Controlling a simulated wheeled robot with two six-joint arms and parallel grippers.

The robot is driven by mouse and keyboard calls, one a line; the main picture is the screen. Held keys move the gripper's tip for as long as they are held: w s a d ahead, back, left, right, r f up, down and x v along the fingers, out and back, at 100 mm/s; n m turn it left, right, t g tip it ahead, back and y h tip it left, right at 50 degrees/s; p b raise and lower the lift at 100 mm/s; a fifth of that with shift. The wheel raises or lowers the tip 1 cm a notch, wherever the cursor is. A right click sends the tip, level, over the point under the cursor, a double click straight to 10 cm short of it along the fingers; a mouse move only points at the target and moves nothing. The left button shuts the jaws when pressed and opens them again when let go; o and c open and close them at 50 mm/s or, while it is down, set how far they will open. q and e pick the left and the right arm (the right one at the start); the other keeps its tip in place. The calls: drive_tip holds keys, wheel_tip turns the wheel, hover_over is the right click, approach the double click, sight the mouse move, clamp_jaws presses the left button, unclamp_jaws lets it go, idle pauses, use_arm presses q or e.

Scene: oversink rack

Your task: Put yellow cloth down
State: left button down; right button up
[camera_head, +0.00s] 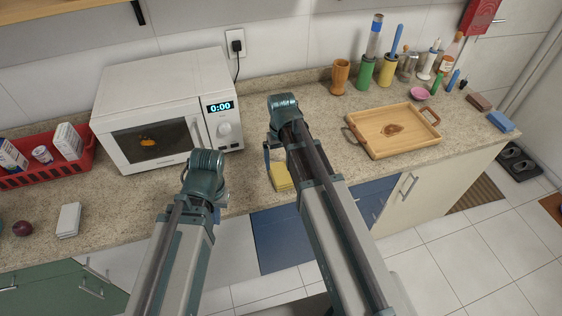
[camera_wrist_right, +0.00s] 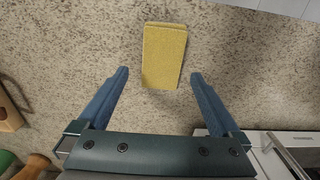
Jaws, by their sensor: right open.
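The yellow cloth (camera_head: 280,177) lies folded on the speckled stone counter (camera_head: 255,118), close to its front edge. In the right wrist view the cloth (camera_wrist_right: 163,57) lies flat between and just beyond the fingertips. My right gripper (camera_wrist_right: 159,73) is open, with a finger to each side of the cloth's near end and a gap on both sides. In the head view my right arm partly hides this gripper. My left gripper (camera_head: 207,186) is over the counter's front edge before the microwave; its fingers are hidden by the arm.
A white microwave (camera_head: 160,100) stands behind my left arm. A wooden tray (camera_head: 374,126) is to the right, with bottles and cups behind it. A red basket (camera_head: 42,170), a white block (camera_head: 68,220) and a dark round fruit (camera_head: 22,228) are at the left.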

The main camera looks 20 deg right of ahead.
sight(282, 170)
wheel_tip(282, 170, up, 10)
drive_tip(key=p, duration=0.8)
use_arm(q)
wheel_tip(282, 170, up, 9)
drive_tip(key=shift+r, duration=0.2)
use_arm(e)
drive_tip(key=s+a+n, duration=0.1)
drive_tip(key=s+a, duration=0.4)
drive_tip(key=s, duration=0.2)
drive_tip(key=s+a+n+h, duration=0.1)
drive_tip(key=s+a+n, duration=0.1)
drive_tip(key=s+a, duration=0.3)
drive_tip(key=s, duration=0.3)
drive_tip(key=shift+a+f, duration=0.2)
drive_tip(key=shift+a, duration=0.2)
use_arm(q)
wheel_tip(282, 170, down, 6)
drive_tip(key=b, duration=0.6)
drive_tip(key=shift+f, duration=0.2)
use_arm(e)
wheel_tip(282, 170, down, 6)
drive_tip(key=shift+f, duration=0.2)
